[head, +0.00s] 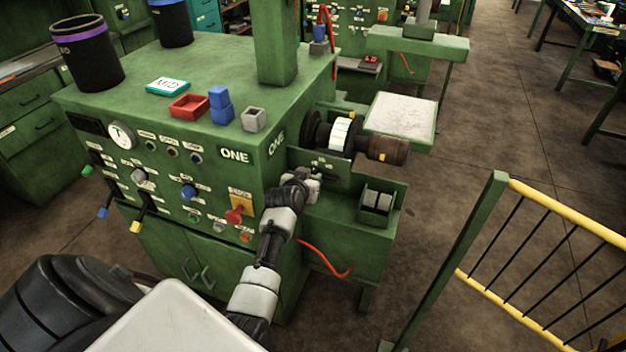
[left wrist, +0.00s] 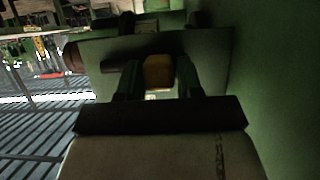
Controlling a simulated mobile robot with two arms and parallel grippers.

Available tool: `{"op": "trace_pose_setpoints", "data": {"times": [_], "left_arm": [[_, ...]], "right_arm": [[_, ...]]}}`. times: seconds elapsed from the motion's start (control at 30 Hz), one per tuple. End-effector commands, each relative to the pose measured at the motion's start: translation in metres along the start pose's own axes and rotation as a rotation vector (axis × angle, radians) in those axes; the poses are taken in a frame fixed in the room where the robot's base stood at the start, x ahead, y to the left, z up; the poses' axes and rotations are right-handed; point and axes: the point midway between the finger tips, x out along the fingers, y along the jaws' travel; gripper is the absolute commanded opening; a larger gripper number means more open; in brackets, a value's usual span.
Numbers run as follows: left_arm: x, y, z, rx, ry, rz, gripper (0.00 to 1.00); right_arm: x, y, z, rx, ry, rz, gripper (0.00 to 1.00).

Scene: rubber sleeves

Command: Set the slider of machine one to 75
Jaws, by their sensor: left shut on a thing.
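Machine one (head: 225,195) is a green cabinet with "ONE" written on its front and on its side. My left gripper (head: 312,184) is at its right side, by a small green panel below the spindle. In the left wrist view the two dark fingers are shut on a small yellow-brown slider knob (left wrist: 158,72), one finger on either side. The knob sits in front of a plate (left wrist: 215,65). In the head view my gripper hides the knob. I cannot read the slider's scale or value in either view. My right gripper is not in view.
A spindle with a white-marked drum (head: 340,134) sticks out above my gripper. A small box of grey blocks (head: 377,202) stands to its right. A red cable (head: 325,262) hangs below. A yellow-topped railing (head: 570,215) stands at the right, with open floor between.

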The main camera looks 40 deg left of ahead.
Motion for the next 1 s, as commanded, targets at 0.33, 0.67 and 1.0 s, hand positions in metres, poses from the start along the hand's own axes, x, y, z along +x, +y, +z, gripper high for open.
{"op": "trace_pose_setpoints", "data": {"times": [0.33,0.67,1.0], "left_arm": [[0.000,-0.002,-0.001,0.001,0.002,-0.005,0.53],[-0.017,-0.002,0.001,0.003,0.002,-0.005,0.53],[-0.074,-0.004,0.002,0.002,0.002,-0.006,0.53]], "right_arm": [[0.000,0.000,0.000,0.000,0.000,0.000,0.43],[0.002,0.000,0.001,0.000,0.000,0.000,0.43],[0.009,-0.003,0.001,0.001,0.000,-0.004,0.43]]}}
